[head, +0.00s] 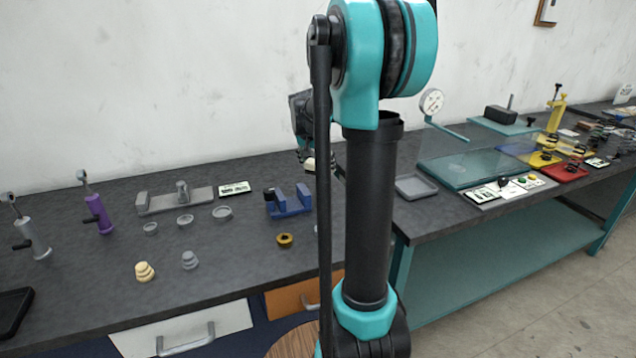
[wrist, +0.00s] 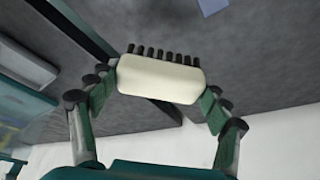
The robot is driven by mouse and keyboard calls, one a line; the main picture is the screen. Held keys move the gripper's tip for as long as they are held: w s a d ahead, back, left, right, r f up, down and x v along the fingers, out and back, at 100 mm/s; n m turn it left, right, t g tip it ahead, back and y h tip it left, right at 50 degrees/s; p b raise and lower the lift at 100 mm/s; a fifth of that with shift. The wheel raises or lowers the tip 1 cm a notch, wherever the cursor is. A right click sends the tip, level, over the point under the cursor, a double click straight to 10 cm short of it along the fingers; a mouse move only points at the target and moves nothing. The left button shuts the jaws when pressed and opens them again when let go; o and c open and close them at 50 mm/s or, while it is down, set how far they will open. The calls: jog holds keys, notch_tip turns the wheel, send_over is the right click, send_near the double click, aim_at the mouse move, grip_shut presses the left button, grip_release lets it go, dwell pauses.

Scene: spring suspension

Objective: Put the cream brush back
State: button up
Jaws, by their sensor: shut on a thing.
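The cream brush (wrist: 160,80) is a rounded cream block with a row of dark bristle tufts along one edge. In the wrist view it sits between the two fingertips of my gripper (wrist: 158,84), which is shut on it. A grey worktop lies beyond the bristles, and the brush looks held clear of it. In the head view my gripper (head: 318,163) is small and largely hidden behind my own arm. A cream bit of the brush (head: 310,164) shows there above the bench (head: 240,285). I cannot tell which spot the brush belongs to.
Left on the bench are a grey damper (head: 33,240), a purple damper (head: 99,214), a blue vise-like block (head: 289,202), small rings and stepped knobs. On the right bench are a grey tray (head: 415,187), a teal mat (head: 470,169) and coil springs. My arm hides the middle.

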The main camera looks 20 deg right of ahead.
aim_at(320, 189)
jog(key=shift+f, duration=3.3)
jog(key=o, duration=1.1)
jog(key=shift+f, duration=0.1)
jog(key=v, duration=1.2)
